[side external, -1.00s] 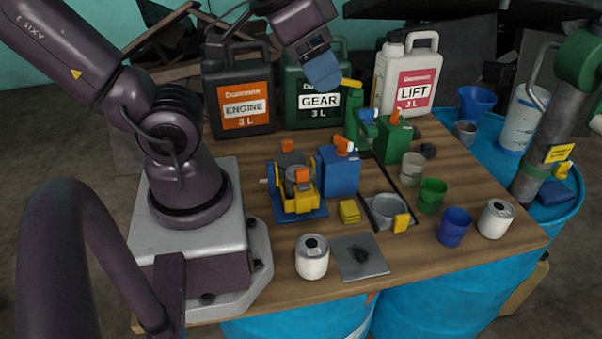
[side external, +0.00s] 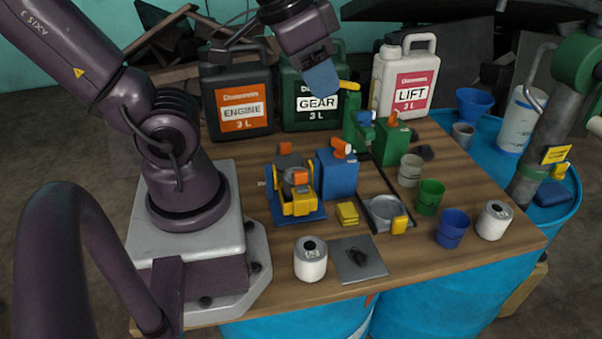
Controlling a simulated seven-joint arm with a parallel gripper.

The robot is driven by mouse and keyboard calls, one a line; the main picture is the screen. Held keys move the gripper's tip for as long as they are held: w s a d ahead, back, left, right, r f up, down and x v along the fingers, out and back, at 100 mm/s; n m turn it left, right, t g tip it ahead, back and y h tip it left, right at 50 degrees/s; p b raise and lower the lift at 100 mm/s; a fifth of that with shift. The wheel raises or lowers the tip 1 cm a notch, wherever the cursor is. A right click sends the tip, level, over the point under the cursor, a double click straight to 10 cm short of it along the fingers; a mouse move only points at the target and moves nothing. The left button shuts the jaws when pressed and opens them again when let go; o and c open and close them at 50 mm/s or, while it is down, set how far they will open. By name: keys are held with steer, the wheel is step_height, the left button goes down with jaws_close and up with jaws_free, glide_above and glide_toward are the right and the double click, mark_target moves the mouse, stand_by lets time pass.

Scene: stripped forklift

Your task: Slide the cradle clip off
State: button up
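The cradle (side external: 282,216) is a blue base on the table, with a yellow body (side external: 297,204) and grey and orange parts on it. An orange piece (side external: 300,176) sits at the top of the yellow body and another orange piece (side external: 285,148) behind it. Which one is the cradle clip I cannot tell. My gripper (side external: 322,82) hangs above and behind the cradle, in front of the green GEAR can, clear of the cradle. Its blue finger part points down. The finger gap is not visible, and I see nothing clearly held.
A blue can (side external: 338,174) with an orange top stands close beside the cradle on the right. Large ENGINE (side external: 238,92), GEAR (side external: 299,121) and LIFT (side external: 405,82) cans line the back. A yellow block (side external: 347,213), grey dish, cups and white rolls occupy the front and right.

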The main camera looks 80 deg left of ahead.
mark_target(301, 171)
steer(key=w+a+f+g, duration=0.4)
steer(key=a+f+g, duration=0.45)
steer(key=f, duration=0.25)
steer(key=shift+g+h, duration=0.3)
steer(key=shift+g, duration=0.15)
steer(key=x, duration=1.2)
steer(key=shift+w+d+f, duration=0.1)
steer(key=shift+w+d, duration=0.1)
jaws_close()
